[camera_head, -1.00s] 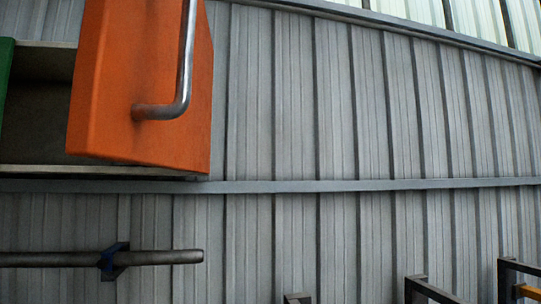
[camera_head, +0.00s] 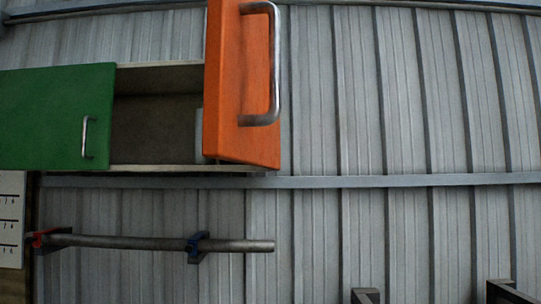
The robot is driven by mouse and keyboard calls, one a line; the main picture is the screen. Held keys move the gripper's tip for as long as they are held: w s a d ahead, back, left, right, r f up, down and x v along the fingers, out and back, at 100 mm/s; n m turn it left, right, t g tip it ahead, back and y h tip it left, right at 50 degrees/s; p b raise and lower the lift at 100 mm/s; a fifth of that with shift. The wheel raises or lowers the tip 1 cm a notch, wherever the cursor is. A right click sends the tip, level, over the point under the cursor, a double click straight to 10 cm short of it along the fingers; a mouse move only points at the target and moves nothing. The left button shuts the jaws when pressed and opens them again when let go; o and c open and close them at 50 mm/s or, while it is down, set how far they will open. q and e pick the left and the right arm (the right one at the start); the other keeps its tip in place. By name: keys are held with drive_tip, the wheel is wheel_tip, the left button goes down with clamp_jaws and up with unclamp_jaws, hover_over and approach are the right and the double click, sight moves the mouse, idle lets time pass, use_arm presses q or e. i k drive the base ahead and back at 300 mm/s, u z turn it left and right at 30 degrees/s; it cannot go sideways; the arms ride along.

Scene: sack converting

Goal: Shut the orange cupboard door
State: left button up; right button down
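The orange cupboard door (camera_head: 228,110) stands open in the head view, upper middle, swung out from the right end of a wall cupboard. Its metal bar handle (camera_head: 273,65) is on the door's right-hand face. The grey inside of the cupboard (camera_head: 155,125) shows between the orange door and a green door (camera_head: 55,120) at the left, which looks shut.
A metal rail (camera_head: 150,243) with red and blue brackets runs on the wall below the cupboard. A white marked panel (camera_head: 11,215) is at the left edge. The corrugated wall right of the door is bare.

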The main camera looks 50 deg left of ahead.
sight(242, 110)
drive_tip(key=u, duration=0.05)
drive_tip(key=k, duration=0.95)
drive_tip(key=u, duration=1.65)
drive_tip(key=i, duration=0.5)
drive_tip(key=u, duration=0.05)
